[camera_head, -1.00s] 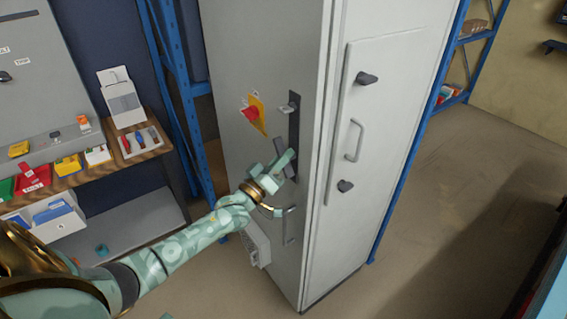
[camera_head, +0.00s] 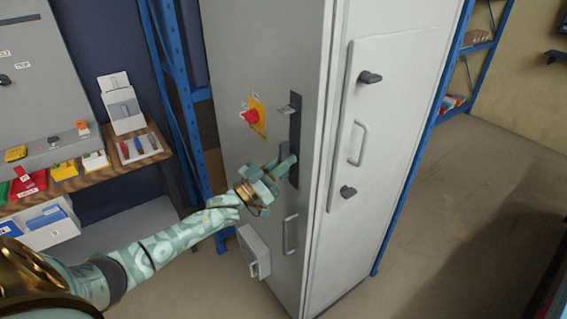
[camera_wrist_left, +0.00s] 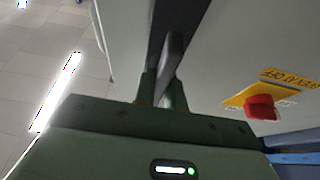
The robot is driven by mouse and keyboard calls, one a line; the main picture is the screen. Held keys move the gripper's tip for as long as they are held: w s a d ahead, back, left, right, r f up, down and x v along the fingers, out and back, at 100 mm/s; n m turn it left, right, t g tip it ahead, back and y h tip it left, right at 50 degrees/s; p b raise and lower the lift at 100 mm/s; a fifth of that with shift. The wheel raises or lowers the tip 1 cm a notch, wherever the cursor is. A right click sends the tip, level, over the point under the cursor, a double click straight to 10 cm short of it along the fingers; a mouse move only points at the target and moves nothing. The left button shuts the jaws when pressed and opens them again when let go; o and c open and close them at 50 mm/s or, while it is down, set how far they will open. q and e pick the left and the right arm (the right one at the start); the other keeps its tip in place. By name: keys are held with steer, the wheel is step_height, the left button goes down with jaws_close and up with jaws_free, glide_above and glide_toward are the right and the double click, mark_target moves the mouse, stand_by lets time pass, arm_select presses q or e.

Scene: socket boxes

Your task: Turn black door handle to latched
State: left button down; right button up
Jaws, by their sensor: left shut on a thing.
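The black door handle (camera_head: 284,150) is a dark bar on the dark upright plate (camera_head: 295,110) of the grey cabinet's left face. It stands close to upright, nearly in line with the plate. My left gripper (camera_head: 282,168) is shut on the lower part of the handle, and its green fingers hide that part. In the left wrist view, the handle (camera_wrist_left: 175,46) rises from between the two fingertips (camera_wrist_left: 162,86). My right gripper is not in view.
A red knob on a yellow plate (camera_head: 257,116) is left of the handle. A grey pull handle (camera_head: 290,234) and a small box (camera_head: 253,252) are below. Dark knobs (camera_head: 370,77) are on the front face. A cluttered wooden shelf (camera_head: 75,177) stands left. The floor at right is clear.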

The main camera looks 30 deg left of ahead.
arm_select(q)
steer(key=shift+f, duration=0.1)
steer(key=c, duration=1.5)
jaws_free()
steer(key=shift+o, duration=0.2)
steer(key=v, duration=1.6)
steer(key=shift+s, duration=0.15)
steer(key=shift+a, duration=0.1)
